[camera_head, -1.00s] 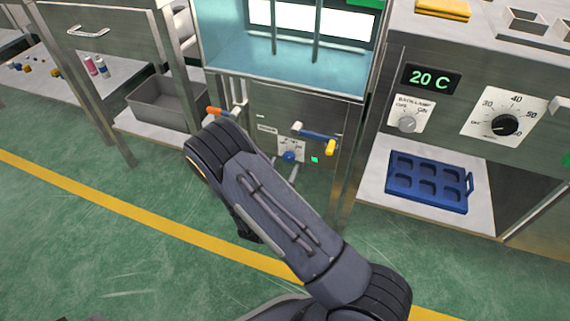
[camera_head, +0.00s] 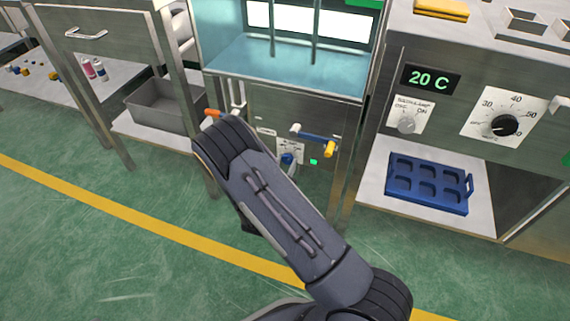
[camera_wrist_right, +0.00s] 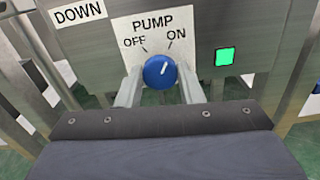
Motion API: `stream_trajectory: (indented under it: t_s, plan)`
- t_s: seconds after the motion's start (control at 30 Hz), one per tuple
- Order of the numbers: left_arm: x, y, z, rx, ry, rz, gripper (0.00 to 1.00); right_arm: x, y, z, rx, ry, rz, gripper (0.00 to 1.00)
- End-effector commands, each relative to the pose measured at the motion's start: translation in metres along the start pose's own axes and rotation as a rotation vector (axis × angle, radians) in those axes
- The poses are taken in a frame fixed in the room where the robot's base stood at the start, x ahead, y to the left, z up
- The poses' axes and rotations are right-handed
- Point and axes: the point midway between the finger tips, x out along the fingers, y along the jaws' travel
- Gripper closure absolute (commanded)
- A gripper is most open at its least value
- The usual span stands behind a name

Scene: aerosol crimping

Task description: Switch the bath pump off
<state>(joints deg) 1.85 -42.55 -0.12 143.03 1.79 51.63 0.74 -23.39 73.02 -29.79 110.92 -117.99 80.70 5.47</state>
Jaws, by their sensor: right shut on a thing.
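The bath pump switch is a round blue knob (camera_wrist_right: 159,72) on a white plate (camera_wrist_right: 150,35) marked PUMP, OFF and ON. Its white pointer line leans to the upper right, towards ON. A green lamp (camera_wrist_right: 224,56) is lit to its right. My right gripper (camera_wrist_right: 160,82) is shut on the knob, with one finger at each side. In the head view the blue knob (camera_head: 287,159) shows just past my right arm (camera_head: 275,205), which hides most of the gripper. My left gripper is not in view.
An orange-tipped handle (camera_head: 212,113) and a blue bar with a yellow end (camera_head: 318,139) stick out near the panel. A blue moulded tray (camera_head: 428,183) lies on the shelf to the right. The green floor in front is clear.

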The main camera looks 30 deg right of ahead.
Motion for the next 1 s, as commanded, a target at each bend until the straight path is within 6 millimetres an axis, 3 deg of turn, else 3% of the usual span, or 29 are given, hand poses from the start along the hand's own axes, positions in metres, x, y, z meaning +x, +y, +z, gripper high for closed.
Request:
stream_trajectory:
  t_s: [0.37, 1.0]
  plan:
    - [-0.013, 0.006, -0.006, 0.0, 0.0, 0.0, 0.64, -0.001, 0.001, 0.002, -0.14, 0.0, 0.003, 0.89]
    - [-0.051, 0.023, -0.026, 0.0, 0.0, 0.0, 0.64, -0.001, 0.002, 0.001, -0.72, 0.001, 0.003, 0.89]
